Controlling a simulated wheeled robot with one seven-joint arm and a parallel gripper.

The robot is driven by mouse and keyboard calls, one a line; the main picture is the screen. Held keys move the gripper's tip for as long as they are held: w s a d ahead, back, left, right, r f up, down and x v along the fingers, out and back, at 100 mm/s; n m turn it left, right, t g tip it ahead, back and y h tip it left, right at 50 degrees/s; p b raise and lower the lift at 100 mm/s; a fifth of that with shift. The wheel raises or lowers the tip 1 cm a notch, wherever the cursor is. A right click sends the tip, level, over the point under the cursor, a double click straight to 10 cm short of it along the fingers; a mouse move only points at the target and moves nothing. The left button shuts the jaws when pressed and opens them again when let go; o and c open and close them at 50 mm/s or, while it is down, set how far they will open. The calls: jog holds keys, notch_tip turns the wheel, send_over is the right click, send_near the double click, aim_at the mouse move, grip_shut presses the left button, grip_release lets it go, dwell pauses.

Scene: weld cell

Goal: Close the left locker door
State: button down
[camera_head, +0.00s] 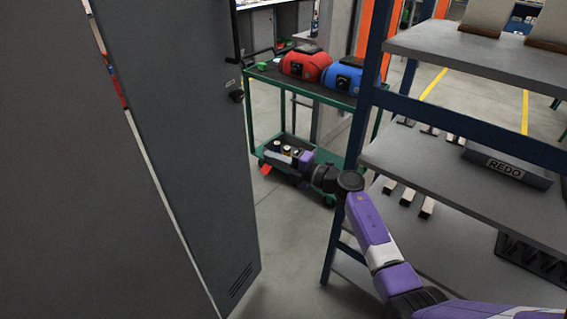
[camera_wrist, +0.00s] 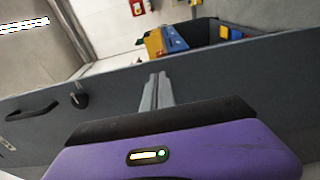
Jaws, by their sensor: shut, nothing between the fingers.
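A tall grey locker door (camera_head: 180,130) stands open in the left half of the head view, with a vent near its bottom corner and a small dark fitting on its far edge. Another dark grey panel (camera_head: 60,170) fills the far left, with a narrow gap between them. My gripper (camera_head: 270,156) is shut and empty, to the right of the door's far edge. In the wrist view a grey door panel (camera_wrist: 110,92) with a dark handle and lock crosses behind the shut fingers (camera_wrist: 157,76). I cannot tell whether they touch it.
A blue-framed shelf rack (camera_head: 345,170) with grey shelves stands close on the right, beside my arm. A green trolley (camera_head: 300,88) holding a red case (camera_head: 305,65) and a blue case (camera_head: 342,78) stands behind my gripper. Some floor is clear between door and rack.

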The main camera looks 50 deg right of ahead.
aim_at(246, 148)
jog(key=w, duration=0.4)
jog(key=w+a+b, duration=0.1)
jog(key=w, duration=0.1)
jog(key=shift+w+a, duration=0.1)
jog(key=shift+w, duration=0.25)
